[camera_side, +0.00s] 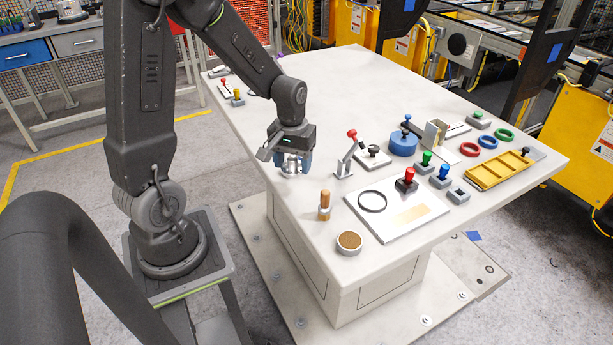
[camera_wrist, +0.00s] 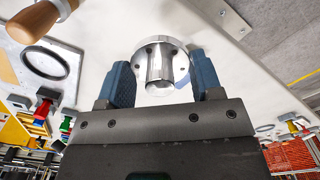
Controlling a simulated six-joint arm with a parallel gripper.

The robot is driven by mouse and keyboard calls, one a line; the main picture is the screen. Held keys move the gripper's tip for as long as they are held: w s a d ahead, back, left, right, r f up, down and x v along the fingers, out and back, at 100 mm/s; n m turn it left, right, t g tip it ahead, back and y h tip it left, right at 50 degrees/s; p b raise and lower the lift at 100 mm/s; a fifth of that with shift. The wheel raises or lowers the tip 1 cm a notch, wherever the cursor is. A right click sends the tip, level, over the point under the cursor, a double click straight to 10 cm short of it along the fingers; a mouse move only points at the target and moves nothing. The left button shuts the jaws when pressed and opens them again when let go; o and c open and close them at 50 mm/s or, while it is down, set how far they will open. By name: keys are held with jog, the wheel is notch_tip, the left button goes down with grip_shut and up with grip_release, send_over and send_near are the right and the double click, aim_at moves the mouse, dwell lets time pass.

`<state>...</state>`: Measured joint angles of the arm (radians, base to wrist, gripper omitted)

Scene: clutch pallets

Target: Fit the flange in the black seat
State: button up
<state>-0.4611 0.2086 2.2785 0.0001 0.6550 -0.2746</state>
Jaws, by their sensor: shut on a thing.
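The flange (camera_wrist: 160,50) is a shiny silver metal disc with bolt holes and a round hub. My gripper (camera_wrist: 163,76) is shut on it, with one blue finger on each side. In the side view my gripper (camera_side: 292,161) holds the flange (camera_side: 291,170) low over the near left part of the table; I cannot tell if it touches the tabletop. The black seat (camera_side: 372,209) shows as a black ring on a pale plate, to the right of my gripper and apart from it. It also shows at the left of the wrist view (camera_wrist: 66,69).
A wooden-handled stamp (camera_side: 324,207) and a round brown-topped tin (camera_side: 349,241) are near the front edge. Coloured knobs, rings and a yellow tray (camera_side: 497,171) fill the right. The table's far left middle is clear.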

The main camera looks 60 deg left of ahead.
jog(key=s+a+r, duration=0.5)
jog(key=a, duration=0.1)
notch_tip(320, 180, up, 9)
jog(key=m, duration=0.8)
send_over(372, 201)
notch_tip(372, 201, down, 12)
jog(key=shift+f, duration=3)
